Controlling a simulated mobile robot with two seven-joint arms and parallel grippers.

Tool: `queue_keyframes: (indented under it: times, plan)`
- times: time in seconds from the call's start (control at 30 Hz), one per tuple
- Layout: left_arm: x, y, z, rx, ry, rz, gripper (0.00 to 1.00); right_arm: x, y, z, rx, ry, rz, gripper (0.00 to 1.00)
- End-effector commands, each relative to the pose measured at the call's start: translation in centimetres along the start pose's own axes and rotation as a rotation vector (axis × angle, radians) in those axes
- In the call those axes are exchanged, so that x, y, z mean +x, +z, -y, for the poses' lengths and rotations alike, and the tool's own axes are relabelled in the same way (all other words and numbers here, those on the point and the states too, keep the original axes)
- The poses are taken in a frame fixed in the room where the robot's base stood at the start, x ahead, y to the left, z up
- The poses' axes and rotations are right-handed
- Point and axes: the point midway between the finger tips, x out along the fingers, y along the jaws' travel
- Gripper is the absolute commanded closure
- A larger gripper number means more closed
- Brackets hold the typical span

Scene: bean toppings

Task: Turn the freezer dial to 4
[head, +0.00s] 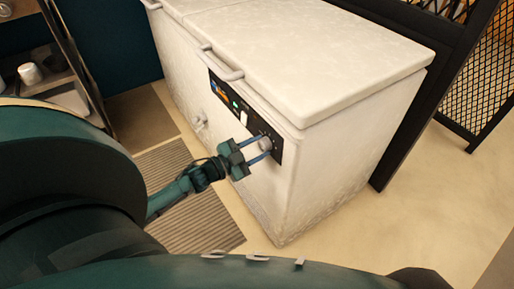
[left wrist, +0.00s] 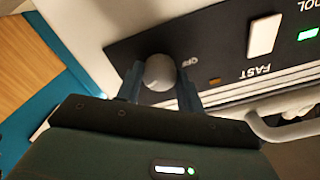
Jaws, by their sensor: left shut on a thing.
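The white chest freezer (head: 330,150) stands in the middle of the head view with its lids shut. A black control panel (head: 228,102) runs along its front near the top; it also shows in the left wrist view (left wrist: 215,62). The grey round dial (left wrist: 159,72) sits at one end of the panel, with the word OFF beside it. My left gripper (head: 262,147) is at the panel with its fingers on either side of the dial, shut on it. The dial's number marks are hidden or too small to read. My right gripper is not in view.
The panel also has a white switch (left wrist: 264,35) near the word FAST and a green light (left wrist: 308,33). A lid handle (head: 222,66) juts out above the panel. A black mesh gate (head: 440,90) stands on the right. A shelf with a white cup (head: 30,73) is on the left.

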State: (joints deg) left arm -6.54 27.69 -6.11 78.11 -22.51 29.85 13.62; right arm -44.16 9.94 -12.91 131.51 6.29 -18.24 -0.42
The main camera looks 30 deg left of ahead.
Motion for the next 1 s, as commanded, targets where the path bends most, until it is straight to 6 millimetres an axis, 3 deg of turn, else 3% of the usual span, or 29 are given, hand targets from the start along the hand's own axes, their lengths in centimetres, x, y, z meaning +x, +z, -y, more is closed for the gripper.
queue_keyframes:
  times: [0.3, 0.8, 0.83, 1.0]
  plan:
    - [-0.05, 0.06, 0.04, 0.116, 0.000, 0.002, 0.86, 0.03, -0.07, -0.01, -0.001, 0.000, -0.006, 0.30]
    - [-0.05, 0.05, 0.06, 0.136, 0.000, 0.002, 0.86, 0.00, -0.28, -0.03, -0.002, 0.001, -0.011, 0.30]
    - [-0.05, 0.05, 0.06, 0.136, 0.000, 0.002, 0.61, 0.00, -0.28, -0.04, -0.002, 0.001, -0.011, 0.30]
    - [-0.04, 0.04, 0.06, 0.135, 0.000, 0.002, 0.47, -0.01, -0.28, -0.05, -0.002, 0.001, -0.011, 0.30]
